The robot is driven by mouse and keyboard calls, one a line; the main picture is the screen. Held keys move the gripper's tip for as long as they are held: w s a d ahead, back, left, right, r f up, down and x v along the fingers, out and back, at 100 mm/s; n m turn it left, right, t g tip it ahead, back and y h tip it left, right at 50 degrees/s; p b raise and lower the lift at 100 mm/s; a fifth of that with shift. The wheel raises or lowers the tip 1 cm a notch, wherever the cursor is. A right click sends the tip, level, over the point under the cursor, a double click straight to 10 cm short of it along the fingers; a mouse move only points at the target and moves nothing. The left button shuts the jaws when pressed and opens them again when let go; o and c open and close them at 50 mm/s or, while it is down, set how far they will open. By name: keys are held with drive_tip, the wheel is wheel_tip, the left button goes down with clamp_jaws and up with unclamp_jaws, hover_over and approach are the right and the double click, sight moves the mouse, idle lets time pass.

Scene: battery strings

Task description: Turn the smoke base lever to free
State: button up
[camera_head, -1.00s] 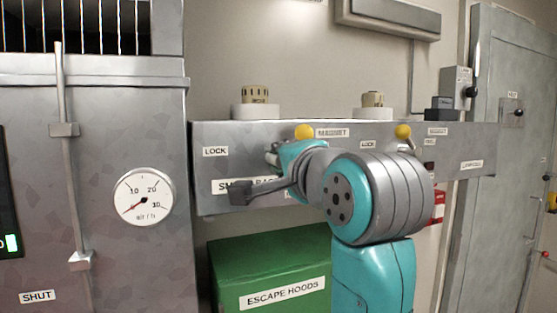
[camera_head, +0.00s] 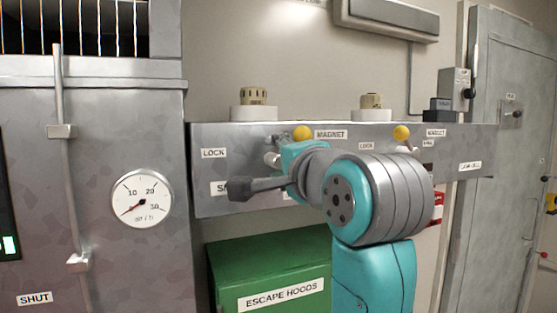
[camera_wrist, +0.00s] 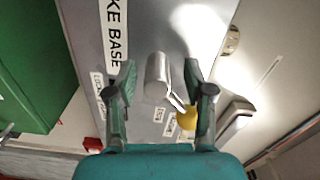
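The smoke base lever has a yellow knob (camera_head: 302,132) at the top edge of the grey panel (camera_head: 225,140), beside a MAGNET label. In the wrist view its light grey pivot (camera_wrist: 157,75), thin rod and yellow knob (camera_wrist: 187,119) lie between the two fingers, with the knob close to the right finger. The SMOKE BASE label (camera_wrist: 114,35) is partly cut off there. My gripper (camera_wrist: 162,72) is open over the lever, and no grip on it shows. In the head view my wrist hides most of the lever and the fingers.
A second yellow-knobbed lever (camera_head: 401,132) stands to the right on the same panel. Round beige units (camera_head: 253,97) sit above. A green ESCAPE HOODS box (camera_head: 235,260) is below. A grey cabinet with a gauge (camera_head: 142,199) is at left.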

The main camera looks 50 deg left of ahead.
drive_tip(key=v, duration=1.2)
drive_tip(key=shift+w+f, duration=0.15)
